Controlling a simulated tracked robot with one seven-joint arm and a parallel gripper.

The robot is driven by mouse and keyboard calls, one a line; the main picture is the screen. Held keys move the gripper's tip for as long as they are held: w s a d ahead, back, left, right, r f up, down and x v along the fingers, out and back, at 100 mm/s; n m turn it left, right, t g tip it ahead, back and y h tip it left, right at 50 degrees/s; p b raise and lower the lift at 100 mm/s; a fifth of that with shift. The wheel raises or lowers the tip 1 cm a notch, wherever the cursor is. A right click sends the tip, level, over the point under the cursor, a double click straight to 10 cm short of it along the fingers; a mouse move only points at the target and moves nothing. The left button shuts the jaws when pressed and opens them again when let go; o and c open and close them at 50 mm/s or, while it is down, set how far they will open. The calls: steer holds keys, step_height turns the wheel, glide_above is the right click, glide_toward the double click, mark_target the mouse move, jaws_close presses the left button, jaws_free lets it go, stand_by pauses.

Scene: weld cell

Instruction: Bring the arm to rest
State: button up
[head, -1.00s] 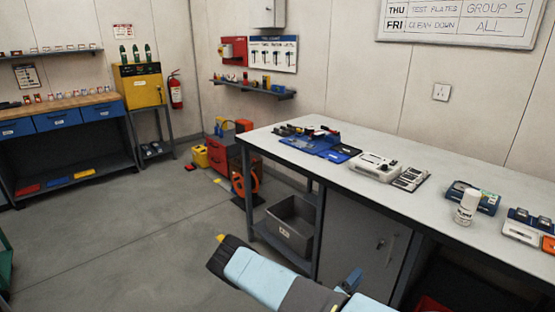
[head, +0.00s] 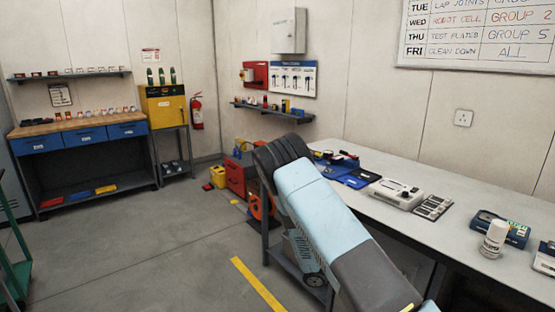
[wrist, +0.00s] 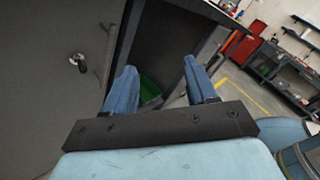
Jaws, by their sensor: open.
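In the wrist view, my gripper (wrist: 160,66) is open, with its two blue fingers apart and nothing between them. It points toward the grey cabinet (wrist: 45,70) and the dark open space beside it under the bench. A green bin (wrist: 150,92) shows beyond the gap between the fingers; I cannot tell how far off it is. In the head view, my pale blue and dark grey arm rises from the bottom right across the bench's near left end. My gripper does not show there.
The long workbench (head: 400,228) runs along the right, bearing a blue tray (head: 353,181), a pale case (head: 396,193) and a white bottle (head: 494,239). A wooden-topped bench (head: 80,122) and yellow cabinet (head: 165,108) stand behind. The floor at left is open, with a yellow line (head: 257,284).

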steer(key=s+a+r+m+y, duration=0.1)
steer(key=s+r+m+y, duration=0.3)
steer(key=r, duration=0.4)
steer(key=s+a+r+m+y, duration=0.2)
steer(key=s+r+m+y, duration=0.15)
steer(key=r+m, duration=0.4)
steer(key=s+a+r+m+y, duration=0.1)
steer(key=s+r+m+y, duration=0.3)
steer(key=r, duration=0.6)
steer(key=s+a+r+m+t+y, duration=0.2)
steer(key=s+r+m+t+y, duration=0.1)
steer(key=s+r, duration=0.3)
steer(key=s+a+r+m+t+y, duration=0.3)
steer(key=s+r+m+t, duration=0.1)
steer(key=r, duration=0.4)
steer(key=s+t, duration=0.1)
steer(key=s, duration=0.1)
steer(key=shift+s+r, duration=0.3)
steer(key=shift+s, duration=0.1)
steer(key=shift+m, duration=0.25)
steer(key=shift+c, duration=0.2)
